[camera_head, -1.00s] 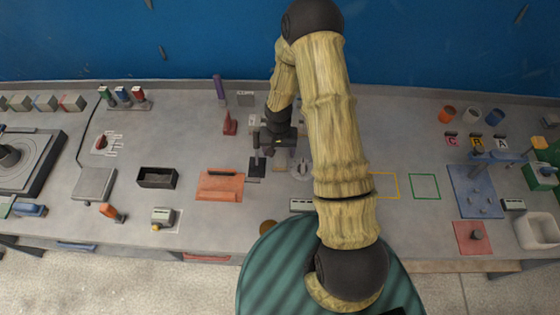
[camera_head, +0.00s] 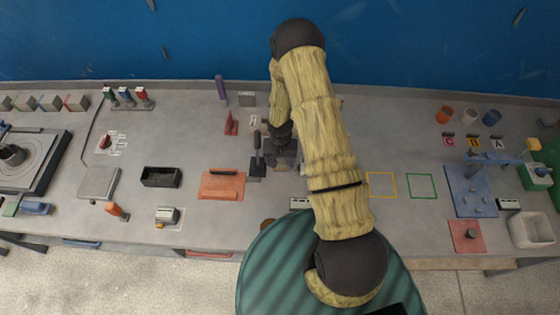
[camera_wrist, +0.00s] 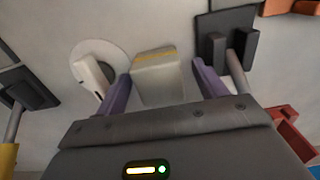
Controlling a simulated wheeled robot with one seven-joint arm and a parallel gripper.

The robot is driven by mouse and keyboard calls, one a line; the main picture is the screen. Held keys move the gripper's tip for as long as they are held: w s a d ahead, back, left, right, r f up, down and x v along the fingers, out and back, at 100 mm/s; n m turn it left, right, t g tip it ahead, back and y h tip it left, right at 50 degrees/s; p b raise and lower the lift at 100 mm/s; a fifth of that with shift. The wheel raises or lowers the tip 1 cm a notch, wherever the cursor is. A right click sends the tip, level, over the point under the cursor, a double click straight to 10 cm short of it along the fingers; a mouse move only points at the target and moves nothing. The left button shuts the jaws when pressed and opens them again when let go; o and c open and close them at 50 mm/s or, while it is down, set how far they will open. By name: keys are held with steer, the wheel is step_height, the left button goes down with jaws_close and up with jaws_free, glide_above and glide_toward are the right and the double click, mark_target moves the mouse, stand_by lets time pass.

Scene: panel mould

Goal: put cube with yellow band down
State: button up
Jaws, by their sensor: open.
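The cube with yellow band (camera_wrist: 158,82) is a pale grey block in the wrist view, with a yellow stripe along its far edge. It appears to rest on the grey bench top. My gripper (camera_wrist: 161,72) is open, with one purple finger on each side of the cube. Narrow gaps seem to show between the fingers and the cube. In the head view my gripper (camera_head: 284,152) is low over the middle of the bench, and I cannot make out the cube there.
A round white dial (camera_wrist: 88,52) lies left of the cube in the wrist view. A black plate with a lever (camera_head: 257,165) stands close on the other side. A red wedge-shaped thing (camera_head: 231,123) and an orange tray (camera_head: 221,186) are nearby. Yellow (camera_head: 381,184) and green (camera_head: 421,186) outlined squares lie clear.

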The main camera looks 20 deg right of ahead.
mark_target(280, 159)
stand_by(0.4)
steer(key=c, duration=1.2)
steer(key=shift+c, duration=0.2)
steer(key=shift+r, duration=0.15)
step_height(280, 159, up, 9)
steer(key=b, duration=0.3)
steer(key=shift+r, duration=0.15)
steer(key=shift+s+r, duration=0.1)
steer(key=shift+r, duration=0.2)
steer(key=shift+f, duration=0.1)
